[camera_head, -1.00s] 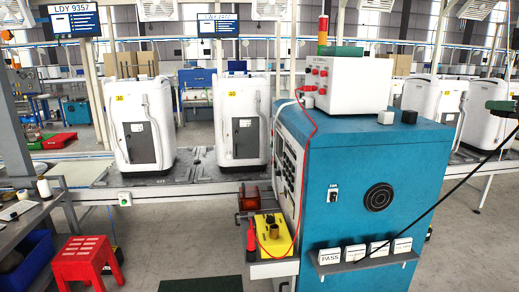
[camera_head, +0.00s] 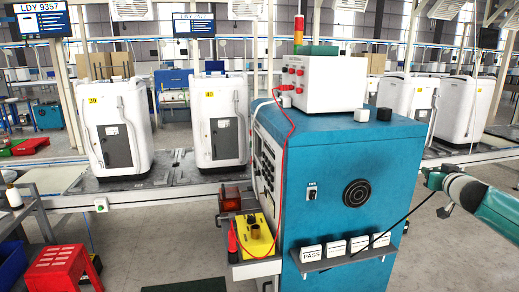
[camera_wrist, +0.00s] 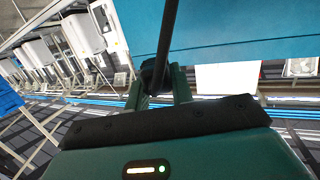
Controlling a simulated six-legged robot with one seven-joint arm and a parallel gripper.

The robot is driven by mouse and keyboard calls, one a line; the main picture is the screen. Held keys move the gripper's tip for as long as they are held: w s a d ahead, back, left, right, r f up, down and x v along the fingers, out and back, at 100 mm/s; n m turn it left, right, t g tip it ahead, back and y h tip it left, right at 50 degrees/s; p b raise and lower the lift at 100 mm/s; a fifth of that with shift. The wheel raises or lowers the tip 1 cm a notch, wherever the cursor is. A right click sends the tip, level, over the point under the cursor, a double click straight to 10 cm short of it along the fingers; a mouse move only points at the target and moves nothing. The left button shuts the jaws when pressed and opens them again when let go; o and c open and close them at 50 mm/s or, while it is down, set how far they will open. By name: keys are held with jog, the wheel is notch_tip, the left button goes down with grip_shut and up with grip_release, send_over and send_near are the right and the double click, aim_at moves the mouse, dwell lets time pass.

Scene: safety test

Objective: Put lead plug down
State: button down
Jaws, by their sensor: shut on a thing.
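My gripper (camera_head: 436,184) is at the right of the head view, in front of and right of the blue cabinet (camera_head: 340,190). In the wrist view, my gripper (camera_wrist: 157,82) is shut on the dark lead plug (camera_wrist: 152,72) between its two green fingers. A black lead (camera_wrist: 167,30) runs from it toward the top of the picture. In the head view the black lead (camera_head: 398,226) slants down and left across the cabinet's front toward the small labelled shelf. The plug is too small to make out in the head view.
A shelf (camera_head: 345,262) on the cabinet bears several white labelled blocks, one reading PASS. A yellow box (camera_head: 254,236) stands left of the cabinet. A white tester (camera_head: 310,82) with a red lead sits on top. A red stool (camera_head: 62,270) stands lower left. Floor at lower right is clear.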

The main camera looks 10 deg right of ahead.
jog(key=w+a+f+h, duration=0.15)
jog(key=a+f, duration=0.35)
jog(key=f, duration=0.6)
jog(key=w+a+f+m, duration=0.1)
jog(key=w+a+f, duration=0.1)
jog(key=a+f, duration=0.6)
jog(key=w+a+f, duration=0.2)
jog(key=a+f, duration=0.1)
jog(key=f, duration=1)
jog(key=s+a+f+n+y, duration=0.1)
jog(key=s+a+f+y, duration=0.1)
jog(key=a, duration=0.8)
jog(key=s+a+f+n+y, duration=0.1)
jog(key=s+a+f, duration=0.4)
jog(key=a, duration=0.5)
jog(key=s+a+f+n+y, duration=0.2)
jog(key=s+a+f, duration=0.2)
jog(key=a, duration=0.6)
jog(key=shift+a+f+t+y, duration=0.3)
jog(key=shift+t+y, duration=0.05)
jog(key=shift+t, duration=0.05)
